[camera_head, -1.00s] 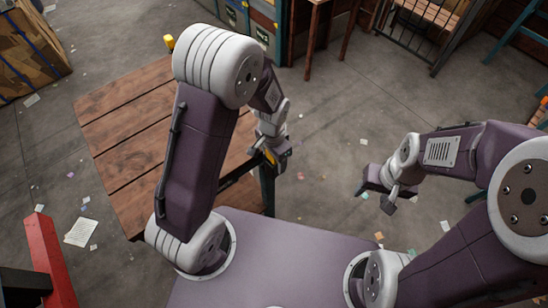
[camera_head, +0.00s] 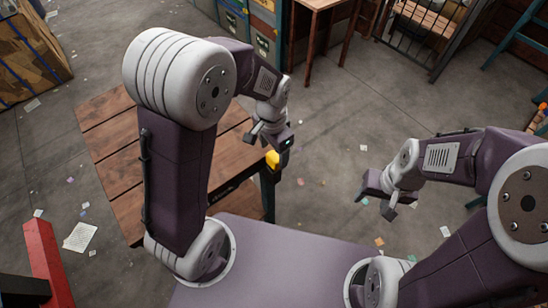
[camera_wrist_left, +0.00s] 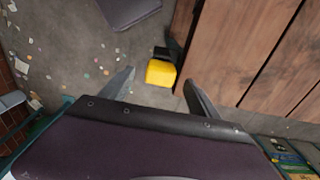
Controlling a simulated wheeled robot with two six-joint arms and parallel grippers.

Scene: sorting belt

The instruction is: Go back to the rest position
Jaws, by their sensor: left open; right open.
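My left gripper (camera_head: 270,140) is open and empty above the right edge of the wooden table in the head view. Its two fingers stand apart in the left wrist view (camera_wrist_left: 158,82). A small yellow thing (camera_head: 272,158) shows just below it at the table's right edge. In the left wrist view the yellow thing (camera_wrist_left: 160,73) appears between the fingertips but lies farther down, apart from them. My right gripper (camera_head: 378,198) is open and empty over the floor on the right.
The wooden table (camera_head: 110,160) is partly hidden by my left arm. A red beam (camera_head: 50,262) stands at the lower left. A brown box (camera_head: 30,50) is at the upper left. A metal rack (camera_head: 428,35) stands at the back. The concrete floor (camera_head: 335,120) between the grippers is open, with paper scraps.

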